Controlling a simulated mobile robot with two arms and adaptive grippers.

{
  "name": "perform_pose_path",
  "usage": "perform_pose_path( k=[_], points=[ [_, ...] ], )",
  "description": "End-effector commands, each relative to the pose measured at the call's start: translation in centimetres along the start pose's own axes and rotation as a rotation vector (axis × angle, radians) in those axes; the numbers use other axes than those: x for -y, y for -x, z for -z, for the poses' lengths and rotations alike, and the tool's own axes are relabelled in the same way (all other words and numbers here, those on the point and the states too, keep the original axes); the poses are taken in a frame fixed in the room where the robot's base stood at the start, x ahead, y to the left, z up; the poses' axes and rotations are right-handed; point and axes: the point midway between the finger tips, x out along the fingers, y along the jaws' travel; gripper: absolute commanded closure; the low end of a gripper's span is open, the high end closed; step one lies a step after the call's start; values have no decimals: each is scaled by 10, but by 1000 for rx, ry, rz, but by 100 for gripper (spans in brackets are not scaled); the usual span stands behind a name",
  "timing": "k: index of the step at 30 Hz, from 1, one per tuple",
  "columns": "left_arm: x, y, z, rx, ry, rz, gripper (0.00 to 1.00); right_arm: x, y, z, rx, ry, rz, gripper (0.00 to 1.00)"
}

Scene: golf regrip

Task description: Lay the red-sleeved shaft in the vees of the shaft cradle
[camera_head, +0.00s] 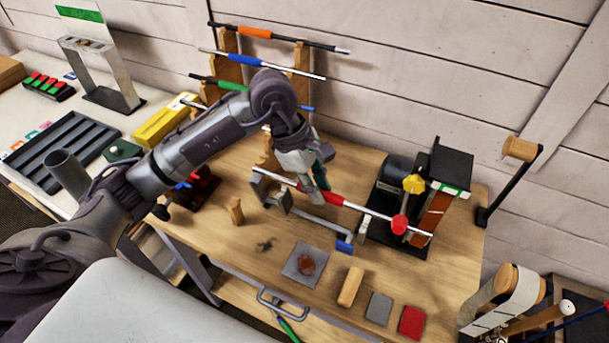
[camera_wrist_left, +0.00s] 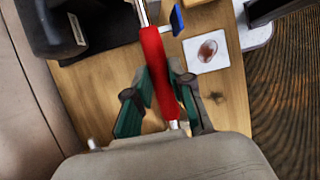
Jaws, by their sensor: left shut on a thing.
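The red-sleeved shaft (camera_head: 330,198) is in my left gripper (camera_head: 320,188), which is shut on its red sleeve. In the head view the silver shaft runs out on both sides, down to the right past a red knob (camera_head: 400,224). The left wrist view shows the red sleeve (camera_wrist_left: 155,65) between the green-padded fingers (camera_wrist_left: 160,100). A grey fixture (camera_head: 283,202) with a blue-ended bar (camera_head: 345,243) lies under the shaft's left part; its vees are not clear, and contact cannot be told. My right gripper is not in view.
A black machine (camera_head: 447,168) with a yellow knob (camera_head: 414,183) stands at the bench's right. A wooden rack (camera_head: 299,62) holds several coloured-sleeve shafts by the wall. A stained pad (camera_head: 305,263), a wooden block (camera_head: 350,286) and a red block (camera_head: 411,323) lie along the front.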

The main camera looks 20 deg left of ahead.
Motion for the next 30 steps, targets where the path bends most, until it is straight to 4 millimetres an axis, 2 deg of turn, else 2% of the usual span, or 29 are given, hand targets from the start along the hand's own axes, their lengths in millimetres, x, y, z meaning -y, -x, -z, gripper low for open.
perform_pose_path(
  k=[6,9,15,30],
  points=[
    [0,-9,-21,2,-2,2,100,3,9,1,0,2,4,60],
    [1,-24,-14,0,1,0,100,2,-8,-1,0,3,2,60],
    [1,-35,-9,-1,1,0,100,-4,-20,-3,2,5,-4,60],
    [1,-37,-8,-1,0,0,100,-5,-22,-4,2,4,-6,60]
  ],
)
